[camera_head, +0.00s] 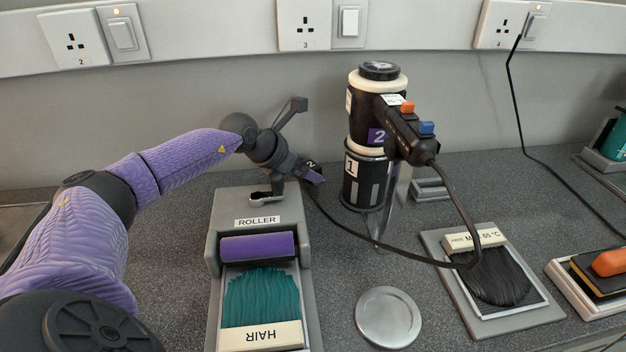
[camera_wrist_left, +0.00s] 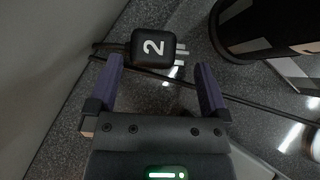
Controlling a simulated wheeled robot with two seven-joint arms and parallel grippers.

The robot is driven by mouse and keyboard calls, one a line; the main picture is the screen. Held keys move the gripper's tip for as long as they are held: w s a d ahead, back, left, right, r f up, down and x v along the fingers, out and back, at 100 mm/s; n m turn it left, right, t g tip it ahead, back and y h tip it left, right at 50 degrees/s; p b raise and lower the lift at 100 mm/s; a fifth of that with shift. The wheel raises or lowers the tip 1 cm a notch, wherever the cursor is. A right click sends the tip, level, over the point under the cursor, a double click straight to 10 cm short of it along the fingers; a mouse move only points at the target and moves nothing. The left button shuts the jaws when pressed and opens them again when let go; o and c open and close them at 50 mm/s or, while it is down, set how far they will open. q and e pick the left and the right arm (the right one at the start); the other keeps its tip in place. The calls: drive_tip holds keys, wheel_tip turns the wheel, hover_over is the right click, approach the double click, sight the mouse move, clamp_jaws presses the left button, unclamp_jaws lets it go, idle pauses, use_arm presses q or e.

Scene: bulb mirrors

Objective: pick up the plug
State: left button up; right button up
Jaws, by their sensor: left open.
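The plug (camera_wrist_left: 153,48) is a black block with a white "2" on it. It lies on the speckled grey worktop, with metal pins pointing right in the left wrist view. In the head view the plug (camera_head: 311,163) is partly hidden by my left gripper (camera_head: 312,176). In the left wrist view my left gripper (camera_wrist_left: 160,75) is open, its two purple fingers spread wide. The plug sits just beyond the fingertips, roughly centred between them, and nothing is held. My right gripper is not in view.
A dark cord (camera_head: 385,248) runs from the plug to a black tool (camera_head: 410,135) in a stand (camera_head: 365,180). A grey roller tray (camera_head: 214,240) stands in front of my left gripper. Numbered wall sockets (camera_head: 304,25) line the back. A round metal disc (camera_head: 388,317) lies in front.

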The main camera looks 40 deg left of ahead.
use_arm(q)
drive_tip(key=shift+x, duration=1.1)
drive_tip(key=shift+w+f+b, duration=0.15)
drive_tip(key=shift+b, duration=0.15)
drive_tip(key=c, duration=1)
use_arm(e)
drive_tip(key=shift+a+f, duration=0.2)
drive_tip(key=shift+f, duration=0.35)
